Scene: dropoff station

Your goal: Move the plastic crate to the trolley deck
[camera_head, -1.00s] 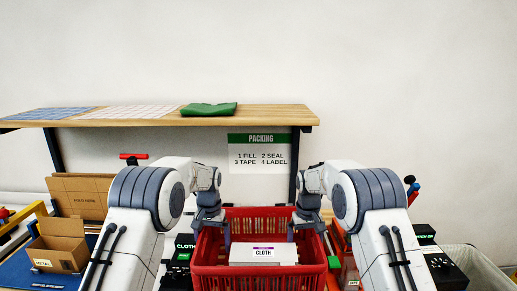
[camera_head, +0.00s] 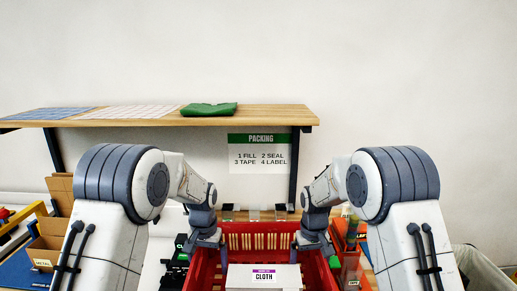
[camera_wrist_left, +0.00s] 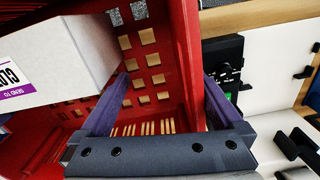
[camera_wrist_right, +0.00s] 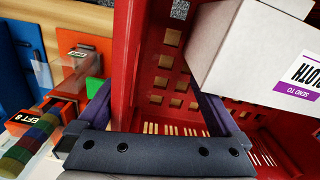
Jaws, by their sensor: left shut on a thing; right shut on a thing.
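The red plastic crate (camera_head: 257,241) is held between my two arms at the bottom middle of the head view. A white box labelled CLOTH (camera_head: 290,277) lies inside it. My left gripper (camera_head: 222,252) is shut on the crate's left wall, one finger inside and one outside, as the left wrist view (camera_wrist_left: 165,105) shows. My right gripper (camera_head: 299,250) is shut on the crate's right wall in the same way, seen in the right wrist view (camera_wrist_right: 155,105). The crate's near side and base are cut off in the head view. The trolley deck cannot be made out.
A wooden shelf (camera_head: 150,118) with a green cloth (camera_head: 209,109) spans the back. A PACKING sign (camera_head: 262,152) hangs below it. Cardboard boxes (camera_head: 47,243) stand at the left. Orange bins (camera_head: 350,240) and black items (camera_wrist_left: 224,58) are close beside the crate.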

